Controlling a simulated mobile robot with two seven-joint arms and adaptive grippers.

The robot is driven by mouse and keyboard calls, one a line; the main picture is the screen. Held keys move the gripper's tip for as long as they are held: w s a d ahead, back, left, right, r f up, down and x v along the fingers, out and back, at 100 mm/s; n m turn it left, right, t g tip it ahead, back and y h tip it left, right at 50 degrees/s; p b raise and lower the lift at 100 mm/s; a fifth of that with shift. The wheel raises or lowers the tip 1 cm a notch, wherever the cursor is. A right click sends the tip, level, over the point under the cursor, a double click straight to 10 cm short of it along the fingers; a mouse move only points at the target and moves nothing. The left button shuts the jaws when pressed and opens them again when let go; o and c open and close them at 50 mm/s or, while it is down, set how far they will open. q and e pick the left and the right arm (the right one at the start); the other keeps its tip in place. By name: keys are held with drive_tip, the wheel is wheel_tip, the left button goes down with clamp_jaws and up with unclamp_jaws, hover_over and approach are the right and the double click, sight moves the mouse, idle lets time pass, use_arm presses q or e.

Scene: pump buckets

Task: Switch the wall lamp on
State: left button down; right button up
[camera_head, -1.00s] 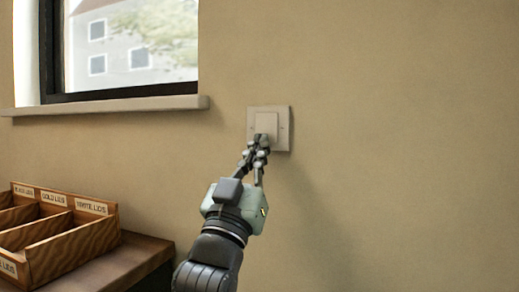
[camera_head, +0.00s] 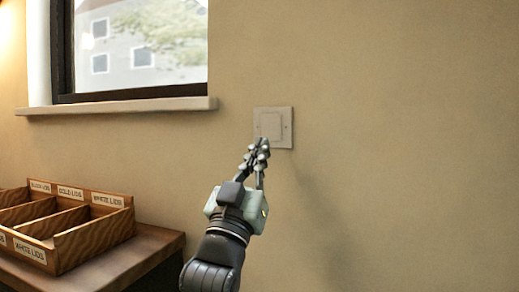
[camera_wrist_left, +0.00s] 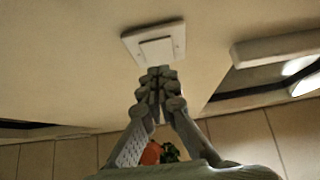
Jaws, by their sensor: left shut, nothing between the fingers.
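A pale square wall switch (camera_head: 288,127) with a rocker in its middle is on the beige wall, right of the window. It also shows in the left wrist view (camera_wrist_left: 131,42). My left gripper (camera_head: 262,145) is shut and empty, its fingertips just below and in front of the rocker. In the left wrist view the fingertips (camera_wrist_left: 158,73) sit just under the rocker; whether they touch it I cannot tell. A warm bright glow (camera_head: 6,22) lies on the wall at the upper left edge; the lamp itself is not visible. My right gripper is not in view.
A wooden lid box (camera_head: 85,242) with labelled compartments stands on a brown counter (camera_head: 145,252) at the lower left. A window sill (camera_head: 130,106) juts out above it. The wall right of the switch is bare.

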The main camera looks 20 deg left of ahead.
use_arm(q)
drive_tip(key=s+f+b, duration=0.2)
drive_tip(key=s+f, duration=0.4)
drive_tip(key=f, duration=0.2)
drive_tip(key=shift+a, duration=0.15)
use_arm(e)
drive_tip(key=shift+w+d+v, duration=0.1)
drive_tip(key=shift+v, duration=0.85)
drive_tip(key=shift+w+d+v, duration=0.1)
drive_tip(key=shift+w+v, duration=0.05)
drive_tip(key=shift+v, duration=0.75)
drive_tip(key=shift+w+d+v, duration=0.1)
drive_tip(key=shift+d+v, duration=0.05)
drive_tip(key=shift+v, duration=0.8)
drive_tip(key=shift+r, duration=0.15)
